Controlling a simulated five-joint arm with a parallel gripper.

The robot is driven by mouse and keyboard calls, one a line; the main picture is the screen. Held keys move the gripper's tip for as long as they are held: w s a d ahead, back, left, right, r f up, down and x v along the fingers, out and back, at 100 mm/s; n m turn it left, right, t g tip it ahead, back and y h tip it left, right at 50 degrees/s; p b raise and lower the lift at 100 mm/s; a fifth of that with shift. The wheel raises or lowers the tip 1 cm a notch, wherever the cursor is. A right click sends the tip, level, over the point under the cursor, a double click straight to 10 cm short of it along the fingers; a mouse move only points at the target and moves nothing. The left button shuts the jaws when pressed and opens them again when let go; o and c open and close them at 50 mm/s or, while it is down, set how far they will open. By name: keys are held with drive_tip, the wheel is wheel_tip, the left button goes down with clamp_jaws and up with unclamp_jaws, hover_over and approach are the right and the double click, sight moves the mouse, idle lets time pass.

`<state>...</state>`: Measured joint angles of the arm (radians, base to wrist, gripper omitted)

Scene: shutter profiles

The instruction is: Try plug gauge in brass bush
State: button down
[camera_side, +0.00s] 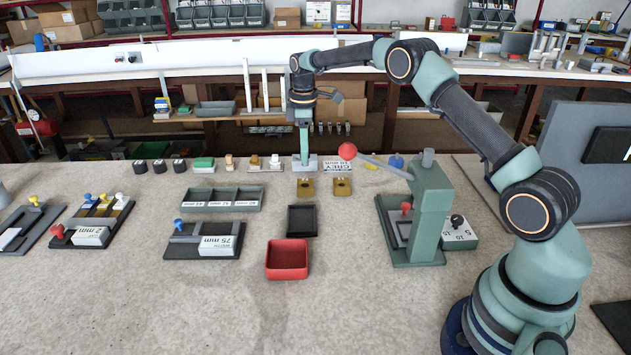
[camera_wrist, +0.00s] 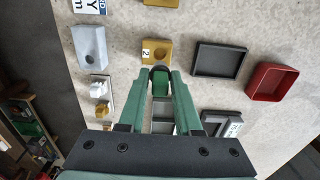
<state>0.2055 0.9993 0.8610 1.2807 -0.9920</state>
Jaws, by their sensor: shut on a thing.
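My gripper (camera_side: 304,160) points down behind the two brass bushes. In the wrist view its fingertips (camera_wrist: 160,76) are shut on the plug gauge (camera_wrist: 160,90), a green piece with a dark rounded end. In the side view the gauge cannot be made out from the green fingers. One brass bush (camera_side: 305,187) lies just in front of the gripper; a brass block marked 2 (camera_wrist: 155,52) shows just beyond the fingertips in the wrist view. The other brass bush (camera_side: 342,186) lies to its right. Whether the gauge touches anything is unclear.
A grey block (camera_wrist: 92,48) with a recess stands near the fingers. A black tray (camera_side: 302,220) and a red tray (camera_side: 287,260) lie in front. A green lever press (camera_side: 430,210) with a red ball stands to the right. The front bench is clear.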

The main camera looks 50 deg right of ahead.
sight(304, 165)
drive_tip(key=shift+w+f, duration=0.1)
drive_tip(key=shift+f, duration=2.8)
drive_tip(key=shift+f, duration=1.2)
idle(1.2)
drive_tip(key=shift+r, duration=3.45)
